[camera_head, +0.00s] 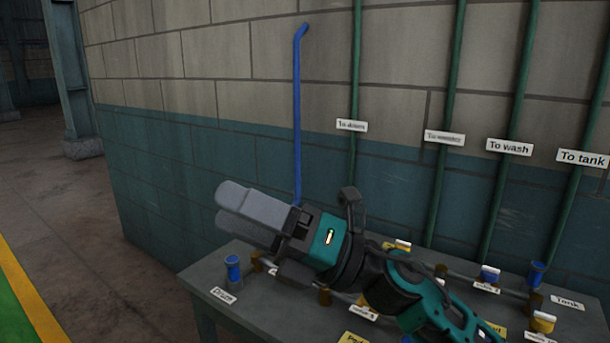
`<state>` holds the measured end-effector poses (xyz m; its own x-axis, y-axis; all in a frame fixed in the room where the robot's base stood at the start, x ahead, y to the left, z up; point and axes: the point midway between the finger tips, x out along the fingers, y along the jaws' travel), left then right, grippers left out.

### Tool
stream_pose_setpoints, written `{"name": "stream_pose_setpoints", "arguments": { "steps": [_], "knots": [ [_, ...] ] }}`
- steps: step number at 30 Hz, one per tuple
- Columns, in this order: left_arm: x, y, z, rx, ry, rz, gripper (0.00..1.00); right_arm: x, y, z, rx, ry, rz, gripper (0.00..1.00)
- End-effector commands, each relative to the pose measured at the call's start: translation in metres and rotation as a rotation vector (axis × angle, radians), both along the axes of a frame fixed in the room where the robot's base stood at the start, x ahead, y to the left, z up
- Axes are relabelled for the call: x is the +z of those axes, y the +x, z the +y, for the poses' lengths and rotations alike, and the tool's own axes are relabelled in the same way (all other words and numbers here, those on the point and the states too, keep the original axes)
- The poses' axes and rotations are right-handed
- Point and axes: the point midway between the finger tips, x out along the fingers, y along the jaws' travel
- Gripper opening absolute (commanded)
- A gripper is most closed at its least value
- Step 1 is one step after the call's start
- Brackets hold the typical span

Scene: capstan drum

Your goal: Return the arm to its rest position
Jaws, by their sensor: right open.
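My right gripper (224,209) is in the middle of the head view, with its arm coming in from the lower right. Its two grey fingers point left and slightly up. They are open, and nothing shows between them. The gripper is in front of the grey table (215,318) and hides part of its top and back edge. Its exact height above the table is hard to tell. My left gripper is not in view.
On the table are a pipe run with brass fittings, a blue-capped fitting (233,268), a blue valve (536,273) and yellow-topped pieces (542,322). A blue pipe (297,110) and several green pipes stand along the brick wall (190,85). Open floor (60,210) lies at left.

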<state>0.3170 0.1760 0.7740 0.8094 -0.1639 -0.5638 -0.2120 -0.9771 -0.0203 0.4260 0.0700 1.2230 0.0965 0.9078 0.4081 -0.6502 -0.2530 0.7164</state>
Motion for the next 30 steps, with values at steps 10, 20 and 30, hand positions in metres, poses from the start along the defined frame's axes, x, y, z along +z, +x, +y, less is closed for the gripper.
{"name": "stream_pose_setpoints", "arguments": {
  "steps": [10,20,30],
  "knots": [
    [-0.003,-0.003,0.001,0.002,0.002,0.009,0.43,-0.073,0.068,-0.128,-0.466,0.608,0.938,0.69],
    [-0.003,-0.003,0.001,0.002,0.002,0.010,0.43,-0.260,-0.004,-0.237,-0.972,0.950,1.834,0.69],
    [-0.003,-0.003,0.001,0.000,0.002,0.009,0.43,-0.342,-0.123,-0.269,-1.323,1.026,2.327,0.69]
  ]
}}
